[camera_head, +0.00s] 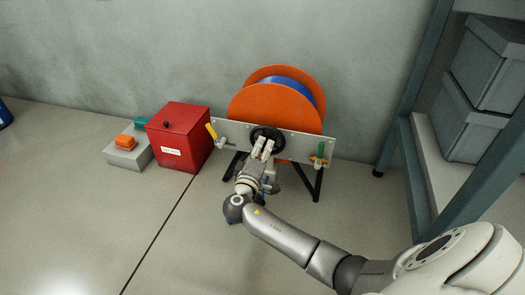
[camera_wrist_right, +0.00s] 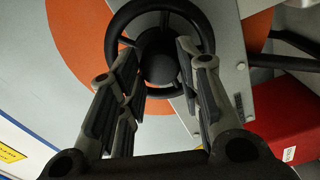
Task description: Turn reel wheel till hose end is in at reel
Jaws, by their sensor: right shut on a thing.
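The hose reel has orange discs (camera_head: 265,105) with a blue hose (camera_head: 296,84) wound between them. A grey panel (camera_head: 300,146) stands in front of it, and the black reel wheel (camera_head: 266,131) is at the panel's middle. My right gripper (camera_head: 265,147) is at the wheel, shut on it. In the right wrist view the wheel's hub (camera_wrist_right: 159,68) lies between the two fingers (camera_wrist_right: 158,75), inside the rim. The hose end cannot be made out in either view. My left gripper is not in view.
A red box (camera_head: 180,137) and a grey block (camera_head: 128,152) with an orange top part stand left of the reel. The panel carries a yellow lever (camera_head: 212,131) and a green one (camera_head: 321,149). A shelf with grey boxes (camera_head: 488,62) stands right. The front floor is clear.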

